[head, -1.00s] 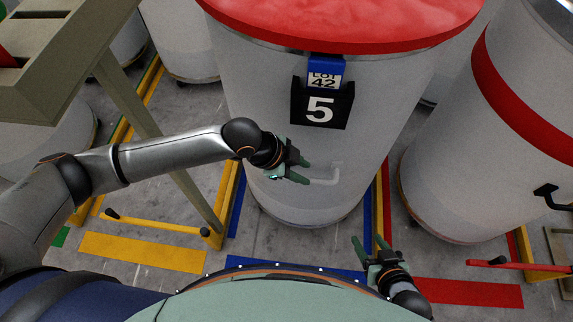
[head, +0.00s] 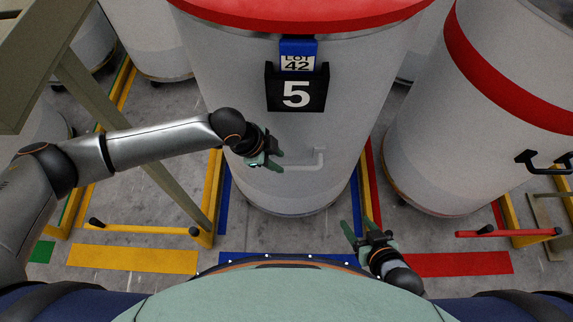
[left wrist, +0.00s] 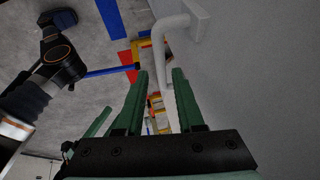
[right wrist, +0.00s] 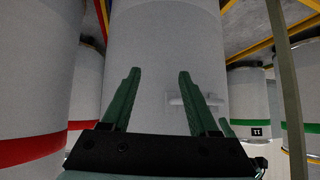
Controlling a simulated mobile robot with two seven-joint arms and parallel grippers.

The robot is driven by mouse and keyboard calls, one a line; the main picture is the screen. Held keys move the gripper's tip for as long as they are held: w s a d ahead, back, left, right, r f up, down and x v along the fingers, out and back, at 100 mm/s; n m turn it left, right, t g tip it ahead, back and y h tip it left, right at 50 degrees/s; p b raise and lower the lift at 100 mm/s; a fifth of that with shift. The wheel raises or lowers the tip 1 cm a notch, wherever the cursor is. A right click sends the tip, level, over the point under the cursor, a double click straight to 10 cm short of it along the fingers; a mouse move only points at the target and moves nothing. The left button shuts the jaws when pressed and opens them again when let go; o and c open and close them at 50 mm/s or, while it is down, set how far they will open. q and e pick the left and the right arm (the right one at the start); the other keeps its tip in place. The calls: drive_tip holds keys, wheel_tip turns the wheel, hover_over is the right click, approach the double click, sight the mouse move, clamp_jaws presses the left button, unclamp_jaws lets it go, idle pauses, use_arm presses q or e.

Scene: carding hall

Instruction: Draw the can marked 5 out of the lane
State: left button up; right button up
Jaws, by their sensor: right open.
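The can marked 5 (head: 240,95) stands upright in the blue-marked lane (head: 224,200). It is grey-white with a red lid, a black plate reading 5 (head: 296,91) and a pale handle (head: 320,162) low on its side. My left gripper (head: 278,160) is at the handle's left end. In the left wrist view its fingers (left wrist: 160,76) are apart, and the handle bar (left wrist: 163,55) runs down between them; contact is unclear. My right gripper (head: 357,224) is open and empty, low in front of the can's right side. Its view shows the handle (right wrist: 180,101) partly behind a finger.
A red-banded can (head: 440,130) stands close on the right, with a red bar (head: 510,233) before it. A yellow bar (head: 140,228) and an olive post (head: 130,140) stand at left, the post near my left arm.

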sight(288, 167)
use_arm(q)
drive_tip(key=b+x, duration=0.1)
drive_tip(key=x, duration=0.7)
drive_tip(key=shift+c, duration=0.3)
clamp_jaws()
idle(1.0)
